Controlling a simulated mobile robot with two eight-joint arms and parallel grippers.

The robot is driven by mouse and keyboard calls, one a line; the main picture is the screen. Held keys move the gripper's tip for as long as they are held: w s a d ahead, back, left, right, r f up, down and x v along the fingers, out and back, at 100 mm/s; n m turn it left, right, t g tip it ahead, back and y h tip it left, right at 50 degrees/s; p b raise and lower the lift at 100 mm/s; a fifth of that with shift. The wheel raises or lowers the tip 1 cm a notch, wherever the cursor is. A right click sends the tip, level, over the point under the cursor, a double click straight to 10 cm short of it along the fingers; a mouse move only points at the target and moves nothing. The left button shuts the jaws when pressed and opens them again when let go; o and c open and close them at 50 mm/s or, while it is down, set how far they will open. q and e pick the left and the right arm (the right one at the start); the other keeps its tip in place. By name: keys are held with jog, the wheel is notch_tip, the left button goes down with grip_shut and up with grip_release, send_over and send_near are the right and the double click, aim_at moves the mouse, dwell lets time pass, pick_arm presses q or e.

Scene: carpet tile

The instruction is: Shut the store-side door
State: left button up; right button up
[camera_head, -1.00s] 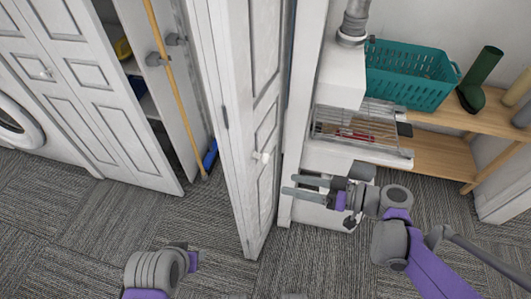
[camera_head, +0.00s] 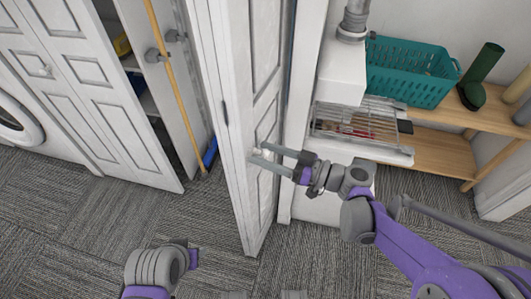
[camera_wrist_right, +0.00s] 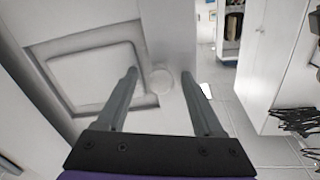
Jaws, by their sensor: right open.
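The white panelled door (camera_head: 235,185) stands ajar in the middle of the head view, with its face towards the right. Its round white knob is partly hidden by my right gripper (camera_head: 257,154) in the head view. In the right wrist view the knob (camera_wrist_right: 161,80) shows between the two open fingertips, near their ends. Whether either finger touches it I cannot tell. My right gripper is open and empty.
Right of the door, a wooden shelf (camera_head: 440,155) holds a teal basket (camera_head: 405,75) and a green boot (camera_head: 480,75). A wire rack (camera_head: 350,122) sits beside it. At the left are an open cupboard with a broom (camera_head: 175,90) and a washing machine (camera_head: 15,120). The carpet (camera_head: 110,215) in front is clear.

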jog(key=shift+a, duration=0.2)
grip_shut()
dwell(1.3)
